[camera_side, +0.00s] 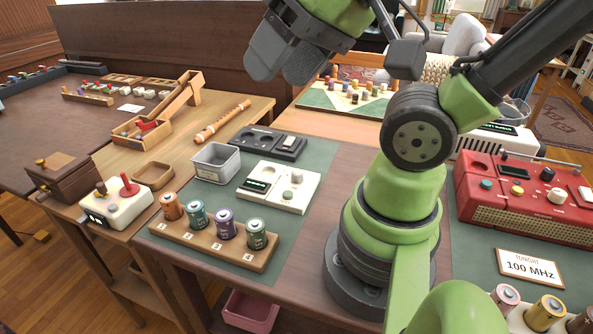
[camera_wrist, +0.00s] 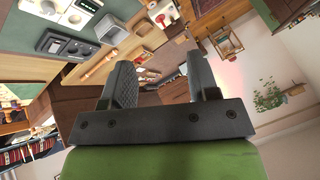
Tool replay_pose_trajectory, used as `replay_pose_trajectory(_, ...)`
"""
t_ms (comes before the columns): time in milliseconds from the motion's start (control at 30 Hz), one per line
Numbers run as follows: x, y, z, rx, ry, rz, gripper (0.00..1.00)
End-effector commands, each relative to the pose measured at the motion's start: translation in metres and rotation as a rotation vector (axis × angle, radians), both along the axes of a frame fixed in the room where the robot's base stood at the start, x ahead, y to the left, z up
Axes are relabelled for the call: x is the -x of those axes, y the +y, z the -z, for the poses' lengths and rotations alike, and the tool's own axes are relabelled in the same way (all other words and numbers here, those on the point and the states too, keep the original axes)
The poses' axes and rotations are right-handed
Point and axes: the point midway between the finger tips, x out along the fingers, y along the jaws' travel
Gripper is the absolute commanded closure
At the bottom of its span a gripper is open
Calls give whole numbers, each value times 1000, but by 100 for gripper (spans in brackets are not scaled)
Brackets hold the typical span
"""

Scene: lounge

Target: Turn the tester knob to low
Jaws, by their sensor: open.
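The likely tester is a white box (camera_side: 278,187) on the green mat, left of my arm's base. It has a small dark display (camera_side: 258,186) at its left, a pale round knob (camera_side: 287,196) near its front edge and a grey round part (camera_side: 297,175) behind. The knob's pointer and setting marks are too small to read. A white unit also shows at the top left of the wrist view (camera_wrist: 74,13). My gripper (camera_side: 282,70) is raised above and behind the box, apart from it. Its fingers stand apart and empty in the wrist view (camera_wrist: 159,78).
Several batteries (camera_side: 227,224) stand in a wooden rack (camera_side: 205,245) before the box. A grey bin (camera_side: 215,163) and a black unit (camera_side: 268,143) sit behind it. A white joystick box (camera_side: 115,205) is left. A red radio (camera_side: 525,195) stands right of my base.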

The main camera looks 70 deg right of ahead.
Motion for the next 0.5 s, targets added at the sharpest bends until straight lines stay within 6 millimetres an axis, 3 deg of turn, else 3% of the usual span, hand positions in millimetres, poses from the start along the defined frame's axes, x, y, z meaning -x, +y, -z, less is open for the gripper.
replay_pose_trajectory(167,-26,-23,14,-67,124,254,45)
replay_pose_trajectory(267,-47,-49,32,-131,226,497,45)
replay_pose_trajectory(500,-73,-122,98,-290,429,1111,45)
